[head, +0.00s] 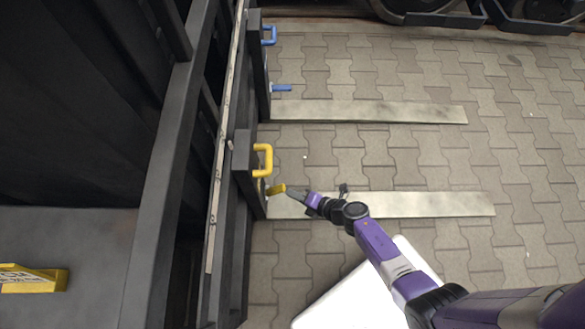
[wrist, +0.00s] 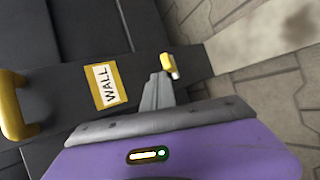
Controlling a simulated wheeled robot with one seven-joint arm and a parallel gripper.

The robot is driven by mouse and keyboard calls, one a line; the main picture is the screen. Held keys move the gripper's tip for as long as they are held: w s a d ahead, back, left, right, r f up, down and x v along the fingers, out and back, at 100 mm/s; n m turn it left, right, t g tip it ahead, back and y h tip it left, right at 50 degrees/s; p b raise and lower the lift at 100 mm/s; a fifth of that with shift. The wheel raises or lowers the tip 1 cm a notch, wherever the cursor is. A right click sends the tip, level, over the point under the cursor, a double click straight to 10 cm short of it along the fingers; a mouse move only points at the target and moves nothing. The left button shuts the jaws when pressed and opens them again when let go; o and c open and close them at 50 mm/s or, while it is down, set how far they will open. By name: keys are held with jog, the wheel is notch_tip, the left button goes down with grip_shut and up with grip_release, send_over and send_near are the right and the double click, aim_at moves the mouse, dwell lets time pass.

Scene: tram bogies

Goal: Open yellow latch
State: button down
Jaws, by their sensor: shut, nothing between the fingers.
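The yellow latch (head: 276,190) is a small lever sticking out to the right from the dark wall panel, below a yellow handle (head: 262,160). My gripper (head: 294,195) is shut and empty, its tip just right of the latch. In the wrist view the yellow latch (wrist: 168,61) shows just beyond the fingertips (wrist: 161,76). The tips are very close to it; I cannot tell whether they touch. The yellow handle (wrist: 12,105) is at the left edge of the wrist view, with a WALL label (wrist: 105,84) between.
A blue handle (head: 269,35) and blue latch (head: 281,88) are on the same wall farther back. Flat metal strips (head: 400,204) lie on the paving. A yellow labelled block (head: 33,279) is at lower left. Paving to the right is open.

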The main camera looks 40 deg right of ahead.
jog(key=s+r+m+t+h, duration=0.1)
jog(key=s+r+m+t, duration=0.1)
jog(key=s+r+m, duration=0.75)
jog(key=s+r+m+t+h, duration=0.2)
jog(key=s+r+m, duration=0.3)
jog(key=r, duration=0.7)
jog(key=s+d+r+m+t+h+b, duration=0.1)
jog(key=s+d+r+m+h+b, duration=0.15)
jog(key=r+m, duration=0.75)
jog(key=w+d+f+n+t+y+b, duration=0.15)
jog(key=w+d+f+n+b, duration=0.3)
jog(key=n, duration=0.45)
jog(key=w+d+f+n+t+y+b, duration=0.1)
jog(key=w+f+n+y+b, duration=0.15)
jog(key=w+f+n, duration=0.45)
jog(key=w+d+f+n+t+y+b, duration=0.1)
jog(key=w+d+f+n+y+b, duration=0.2)
jog(key=w+n, duration=0.55)
jog(key=n+g+y+b, duration=0.5)
jog(key=n+g+b, duration=0.55)
jog(key=n, duration=1.15)
send_near(275, 191)
jog(key=shift+g, duration=0.7)
jog(key=shift+w+a+f+p, duration=0.3)
jog(key=shift+w+f+p, duration=0.2)
jog(key=shift+w+f, duration=0.25)
jog(key=shift+w+a+f+p, duration=0.3)
jog(key=shift+w+f+p, duration=0.3)
jog(key=shift+f, duration=0.25)
